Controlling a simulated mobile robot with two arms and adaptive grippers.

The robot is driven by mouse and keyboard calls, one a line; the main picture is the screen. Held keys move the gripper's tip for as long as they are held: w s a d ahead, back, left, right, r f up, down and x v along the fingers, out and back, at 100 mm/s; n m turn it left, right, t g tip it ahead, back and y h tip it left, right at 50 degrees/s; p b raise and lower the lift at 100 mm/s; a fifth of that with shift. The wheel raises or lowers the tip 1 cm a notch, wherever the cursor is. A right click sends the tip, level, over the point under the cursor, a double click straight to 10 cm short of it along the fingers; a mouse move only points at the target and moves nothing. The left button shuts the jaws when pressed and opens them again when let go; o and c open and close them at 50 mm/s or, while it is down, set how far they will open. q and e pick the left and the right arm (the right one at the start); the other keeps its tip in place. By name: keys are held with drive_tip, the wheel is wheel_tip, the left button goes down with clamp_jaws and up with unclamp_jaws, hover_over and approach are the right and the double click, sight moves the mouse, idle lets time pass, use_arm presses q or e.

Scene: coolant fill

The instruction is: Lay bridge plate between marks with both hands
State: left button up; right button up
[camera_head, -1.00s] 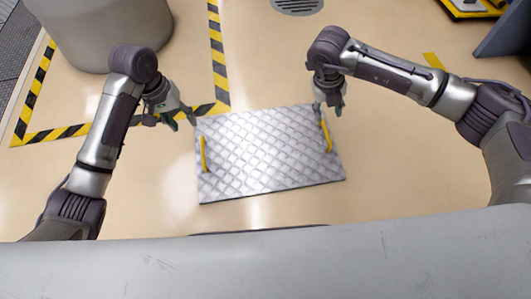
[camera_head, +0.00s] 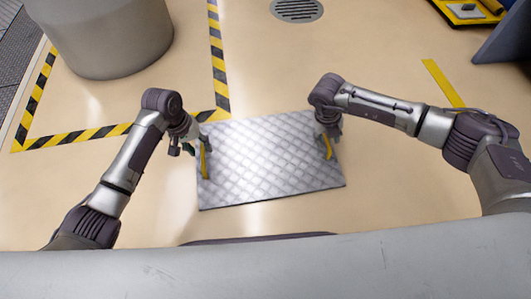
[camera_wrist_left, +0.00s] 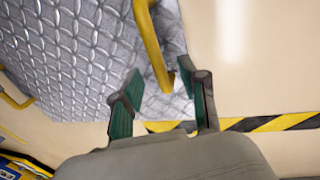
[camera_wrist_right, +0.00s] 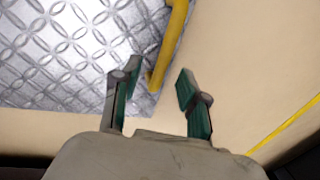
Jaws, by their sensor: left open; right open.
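The bridge plate (camera_head: 265,160) is a silver diamond-tread sheet lying flat on the floor, with a yellow handle near each short side. My left gripper (camera_head: 188,146) is open at the plate's left edge, by the left handle (camera_head: 205,162). In the left wrist view, the handle's end (camera_wrist_left: 163,72) shows between and ahead of the open fingers (camera_wrist_left: 160,92). My right gripper (camera_head: 328,135) is open over the right handle (camera_head: 328,147). In the right wrist view, the handle (camera_wrist_right: 168,45) lies ahead, between the open fingers (camera_wrist_right: 157,88). Neither gripper is closed on a handle.
A yellow strip (camera_head: 443,82) marks the floor at the right. Black-and-yellow tape (camera_head: 78,137) borders an area at the left around a large grey cylinder (camera_head: 110,35). A round drain grate (camera_head: 296,10) is at the top. The floor beyond the plate is clear.

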sight(202, 150)
use_arm(q)
drive_tip(key=shift+d+f, duration=0.15)
drive_tip(key=shift+f, duration=0.6)
drive_tip(key=shift+d+f, duration=0.1)
drive_tip(key=shift+f, duration=0.65)
use_arm(e)
drive_tip(key=shift+d+f, duration=0.15)
drive_tip(key=shift+f, duration=0.6)
drive_tip(key=shift+d+f, duration=0.15)
drive_tip(key=shift+f, duration=0.55)
use_arm(q)
clamp_jaws()
use_arm(e)
clamp_jaws()
use_arm(q)
drive_tip(key=shift+w+r, duration=0.1)
drive_tip(key=shift+r, duration=0.05)
use_arm(e)
drive_tip(key=shift+w+r, duration=0.1)
